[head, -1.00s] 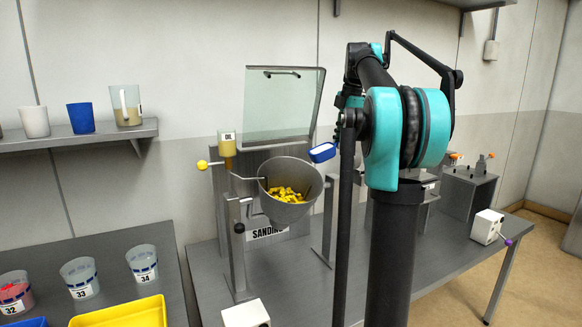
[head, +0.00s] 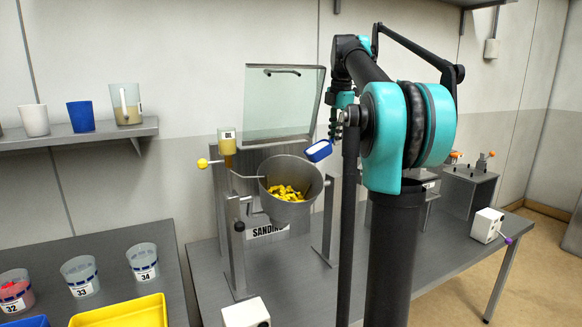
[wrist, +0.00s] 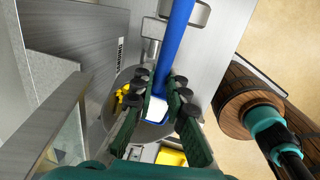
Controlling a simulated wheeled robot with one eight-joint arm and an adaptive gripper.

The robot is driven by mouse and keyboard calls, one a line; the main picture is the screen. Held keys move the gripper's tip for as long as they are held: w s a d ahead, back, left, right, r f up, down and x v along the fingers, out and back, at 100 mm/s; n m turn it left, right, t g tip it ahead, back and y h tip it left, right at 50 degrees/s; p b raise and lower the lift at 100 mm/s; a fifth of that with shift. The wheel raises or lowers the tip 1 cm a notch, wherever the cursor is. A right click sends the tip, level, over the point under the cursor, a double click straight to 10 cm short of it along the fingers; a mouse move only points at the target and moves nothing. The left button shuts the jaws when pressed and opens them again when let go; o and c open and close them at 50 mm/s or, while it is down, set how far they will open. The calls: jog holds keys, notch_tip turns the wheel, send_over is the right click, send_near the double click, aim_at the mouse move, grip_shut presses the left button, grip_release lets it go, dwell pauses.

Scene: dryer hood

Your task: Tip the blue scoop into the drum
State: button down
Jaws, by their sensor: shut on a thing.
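The grey drum (head: 291,213) stands open on the bench with yellow pieces (head: 287,193) inside; part of it shows in the wrist view (wrist: 108,112). The blue scoop (head: 319,151) is above the drum's right rim, tilted with its left end lower and apart from the rim. Its inside looks white; I cannot tell whether that is a load. My gripper (wrist: 160,84) is shut on the scoop's blue handle (wrist: 176,42) in the wrist view. In the head view my arm partly hides the gripper.
The clear hood lid (head: 284,105) stands raised behind the drum. A yellow liquid cup (head: 227,143) and a yellow knob (head: 202,164) are at the drum's left. A post (head: 328,225) stands at its right. Numbered cups (head: 142,262) and a yellow tray (head: 120,313) are on the left table.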

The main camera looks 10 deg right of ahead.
aim_at(326, 142)
jog(key=shift+a+r, duration=0.1)
jog(key=shift+a, duration=0.05)
jog(key=shift+s+a+r+h, duration=0.1)
jog(key=shift+a+r+h, duration=0.1)
jog(key=shift+a+h, duration=0.1)
jog(key=shift+s+a+r+t+h+p, duration=0.2)
jog(key=shift+a+r+h+p, duration=0.25)
jog(key=shift+a, duration=0.2)
jog(key=shift+s+a+r+t+h+p, duration=0.2)
jog(key=shift+a+r+h+p, duration=0.1)
jog(key=shift+a+h+p, duration=0.3)
dwell(0.3)
jog(key=shift+s+a+r+n+t+h+p, duration=0.2)
jog(key=shift+a+r+h+p, duration=0.3)
jog(key=shift+a+h+p, duration=0.2)
jog(key=shift+s+a+r+n+t+h+p, duration=0.1)
jog(key=shift+a+r+t+h+p, duration=0.1)
jog(key=shift+a+r+h+p, duration=0.5)
jog(key=shift+s+a+r+n+t+h+p, duration=0.15)
jog(key=shift+a+r+t+h+p, duration=0.1)
jog(key=shift+a+h+p, duration=0.45)
dwell(1.8)
jog(key=shift+s+a+r+t+h, duration=0.15)
jog(key=shift+a+r+t+h, duration=0.1)
jog(key=shift+a+h, duration=0.6)
dwell(0.5)
jog(key=shift+s+a+r+h, duration=0.1)
jog(key=shift+s+a+h, duration=0.1)
jog(key=shift+a+h, duration=0.4)
